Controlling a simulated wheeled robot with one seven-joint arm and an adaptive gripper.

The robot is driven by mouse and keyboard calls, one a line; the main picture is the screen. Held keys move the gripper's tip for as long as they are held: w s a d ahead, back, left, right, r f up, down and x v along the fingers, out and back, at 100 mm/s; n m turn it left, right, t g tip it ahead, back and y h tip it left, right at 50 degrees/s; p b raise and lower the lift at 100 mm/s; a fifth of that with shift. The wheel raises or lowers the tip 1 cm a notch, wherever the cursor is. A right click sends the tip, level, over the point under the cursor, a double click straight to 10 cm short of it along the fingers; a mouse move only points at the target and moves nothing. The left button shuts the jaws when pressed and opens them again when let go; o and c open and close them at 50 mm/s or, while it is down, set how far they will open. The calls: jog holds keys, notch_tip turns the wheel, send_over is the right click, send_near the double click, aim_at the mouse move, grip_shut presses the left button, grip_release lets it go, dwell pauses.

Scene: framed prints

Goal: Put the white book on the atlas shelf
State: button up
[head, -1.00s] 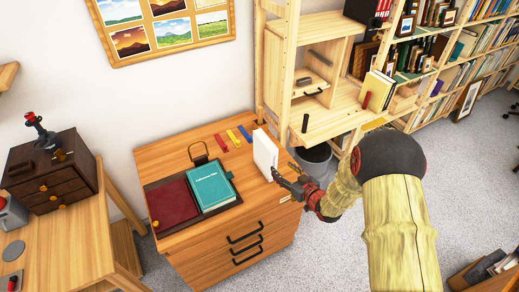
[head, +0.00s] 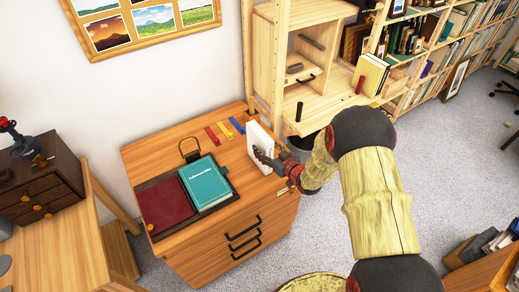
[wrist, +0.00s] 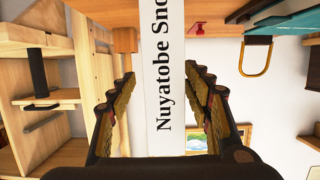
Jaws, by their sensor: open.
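The white book (head: 261,145) stands upright near the right edge of the wooden drawer cabinet. Its spine (wrist: 164,80), printed "Nuyatobe Sno...", faces the wrist camera. My gripper (head: 268,160) is at the book's near side. In the wrist view my gripper (wrist: 166,82) is open, with one finger on each side of the spine and gaps showing beside it. A pale wooden shelf unit (head: 320,92) stands behind and to the right, with yellow books (head: 371,75) upright on one board. I cannot tell which shelf is the atlas shelf.
A teal book (head: 205,184) and a dark red book (head: 164,205) lie in a dark tray left of the white book. Red, yellow and blue strips (head: 225,130) lie behind. A dark bin stands under the shelf. Floor at right is mostly clear.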

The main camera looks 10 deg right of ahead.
jog(key=b+x, duration=0.1)
jog(key=x, duration=0.3)
jog(key=shift+a+f, duration=0.15)
jog(key=shift+a, duration=0.05)
jog(key=shift+c, duration=1.1)
grip_shut()
